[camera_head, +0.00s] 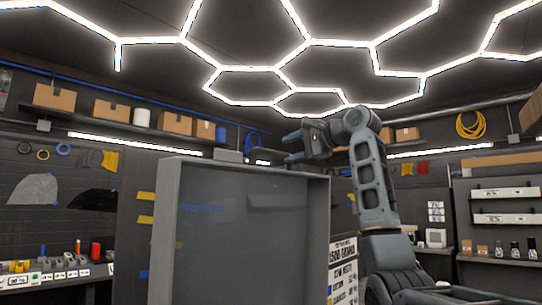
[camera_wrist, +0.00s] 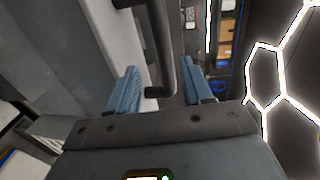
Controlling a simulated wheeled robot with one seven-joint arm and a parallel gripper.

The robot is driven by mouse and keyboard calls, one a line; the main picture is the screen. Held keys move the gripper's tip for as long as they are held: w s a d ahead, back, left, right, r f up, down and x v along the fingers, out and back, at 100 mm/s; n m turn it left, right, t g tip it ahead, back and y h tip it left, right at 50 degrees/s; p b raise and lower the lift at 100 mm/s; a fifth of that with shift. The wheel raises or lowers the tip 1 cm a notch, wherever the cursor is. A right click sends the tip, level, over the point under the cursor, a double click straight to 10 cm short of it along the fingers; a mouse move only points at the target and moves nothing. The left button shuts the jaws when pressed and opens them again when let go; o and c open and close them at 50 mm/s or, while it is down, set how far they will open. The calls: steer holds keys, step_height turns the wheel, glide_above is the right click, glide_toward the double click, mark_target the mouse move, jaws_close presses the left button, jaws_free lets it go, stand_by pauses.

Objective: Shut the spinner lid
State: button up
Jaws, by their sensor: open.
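The spinner lid (camera_head: 245,235) stands raised in the middle of the head view, a grey panel with a shallow rim around it. My gripper (camera_head: 289,147) is at the lid's upper right edge, its two blue fingers pointing left and spread apart. In the wrist view a dark bent bar, apparently the lid's handle (camera_wrist: 161,55), shows between the open fingers of my gripper (camera_wrist: 158,78). I cannot tell whether either finger touches it. A grey surface, apparently the lid (camera_wrist: 60,45), fills the left of the wrist view. The spinner's body is not clearly seen.
A workbench with small bottles and labels (camera_head: 60,277) is at the left. Shelves with bottles (camera_head: 500,220) are at the right. Cardboard boxes (camera_head: 112,110) sit on a high wall shelf. A printed sign (camera_head: 343,270) stands just right of the lid.

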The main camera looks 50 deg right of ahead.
mark_target(274, 154)
steer(key=w, duration=0.2)
steer(key=w+p, duration=0.1)
steer(key=w, duration=0.2)
steer(key=w+p, duration=0.1)
steer(key=w, duration=0.1)
steer(key=shift+w+d+f, duration=0.35)
steer(key=shift+d, duration=0.05)
steer(key=shift+c, duration=0.3)
steer(key=shift+f, duration=0.1)
jaws_close()
